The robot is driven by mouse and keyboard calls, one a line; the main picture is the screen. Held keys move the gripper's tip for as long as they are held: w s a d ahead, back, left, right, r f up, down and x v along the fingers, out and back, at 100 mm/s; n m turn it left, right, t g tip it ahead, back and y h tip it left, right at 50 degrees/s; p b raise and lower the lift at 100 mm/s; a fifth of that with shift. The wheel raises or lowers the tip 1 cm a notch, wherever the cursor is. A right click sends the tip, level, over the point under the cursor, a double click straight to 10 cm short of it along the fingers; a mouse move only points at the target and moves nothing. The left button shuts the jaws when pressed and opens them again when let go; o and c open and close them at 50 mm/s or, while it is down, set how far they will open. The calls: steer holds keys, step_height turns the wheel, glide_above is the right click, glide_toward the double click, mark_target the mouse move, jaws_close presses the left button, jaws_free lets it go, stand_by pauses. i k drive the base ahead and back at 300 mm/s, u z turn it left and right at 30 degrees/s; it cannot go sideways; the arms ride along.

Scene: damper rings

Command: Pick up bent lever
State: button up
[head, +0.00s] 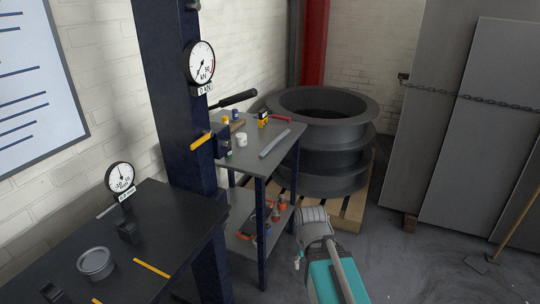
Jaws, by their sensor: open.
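A slim grey bar (275,143) lies on the top of the grey side table (254,158), near its right edge. It may be the bent lever, but its bend is too small to make out. A dark handle (234,100) sticks out from the blue press column above the table's back left. My gripper is not in this view.
Small yellow, blue and white items lie near the bar, and several orange-red pieces on the lower shelf. Dark stacked rings (322,160) stand on a wooden pallet behind. A teal machine (328,283) with a ribbed grey part stands at the bottom centre.

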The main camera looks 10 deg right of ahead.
mark_target(274, 142)
steer(key=z, duration=0.35)
steer(key=i, duration=1.05)
